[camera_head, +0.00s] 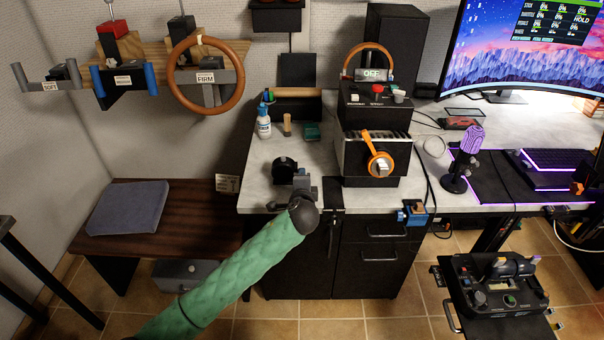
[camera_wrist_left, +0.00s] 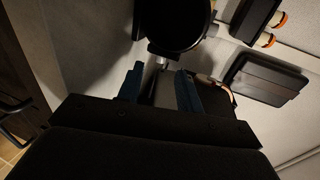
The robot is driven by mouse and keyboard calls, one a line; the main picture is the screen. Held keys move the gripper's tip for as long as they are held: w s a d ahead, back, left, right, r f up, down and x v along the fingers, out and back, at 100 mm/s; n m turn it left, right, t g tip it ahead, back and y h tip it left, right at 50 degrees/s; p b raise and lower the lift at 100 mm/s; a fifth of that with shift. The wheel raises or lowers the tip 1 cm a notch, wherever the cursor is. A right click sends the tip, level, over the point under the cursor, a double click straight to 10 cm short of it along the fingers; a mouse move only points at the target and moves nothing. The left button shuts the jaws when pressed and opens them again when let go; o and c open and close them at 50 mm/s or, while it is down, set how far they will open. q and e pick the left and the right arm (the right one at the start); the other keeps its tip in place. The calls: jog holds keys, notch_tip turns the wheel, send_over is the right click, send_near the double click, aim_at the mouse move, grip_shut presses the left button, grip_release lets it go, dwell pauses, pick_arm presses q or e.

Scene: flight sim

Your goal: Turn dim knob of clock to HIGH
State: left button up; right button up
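A round black body (camera_head: 285,168), which may be the clock, stands at the front left of the desk top. It also shows at the top of the left wrist view (camera_wrist_left: 180,18), with a short silver stem below it. Its face and any dim knob markings cannot be read. My left gripper (camera_head: 299,185) is at the desk's front edge, close to this body. In the left wrist view its two blue fingers (camera_wrist_left: 162,88) stand apart just below the stem. Nothing is clearly held between them. Contact with the stem cannot be told. My right gripper is not in view.
A black box with an OFF display (camera_head: 370,102) and a unit with an orange lever (camera_head: 376,160) stand to the right. A white bottle (camera_head: 263,122) and a green box (camera_head: 311,131) are behind. A purple microphone (camera_head: 466,155) is farther right.

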pick_arm(q)
jog(key=shift+x, duration=2.3)
grip_shut()
